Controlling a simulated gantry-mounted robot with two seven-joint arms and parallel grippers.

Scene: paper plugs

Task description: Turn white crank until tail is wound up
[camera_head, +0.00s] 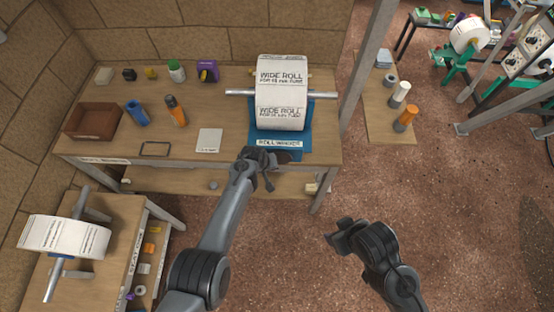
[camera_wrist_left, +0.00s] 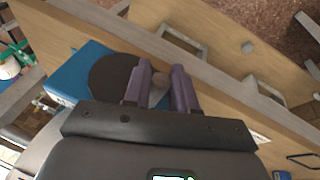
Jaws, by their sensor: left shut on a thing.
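A large white printed paper roll (camera_head: 282,88) sits on a metal rod (camera_head: 323,94) above the blue roll winder (camera_head: 279,144) at the bench's right end. Its paper hangs down the front, and I cannot make out a separate loose tail. My left gripper (camera_head: 268,160) is at the winder's front edge. In the left wrist view, my left gripper (camera_wrist_left: 160,82) is shut on a small pale knob (camera_wrist_left: 160,78), apparently the crank's handle, beside a dark round disc (camera_wrist_left: 108,77). The rest of the crank is hidden. My right gripper (camera_head: 338,236) hangs over the floor, away from the bench; its jaws are unclear.
The bench (camera_head: 230,148) also holds a brown box (camera_head: 93,121), a blue item (camera_head: 137,113), an orange bottle (camera_head: 176,110) and a pale card (camera_head: 209,140). Another paper roll (camera_head: 65,236) lies on the lower-left table.

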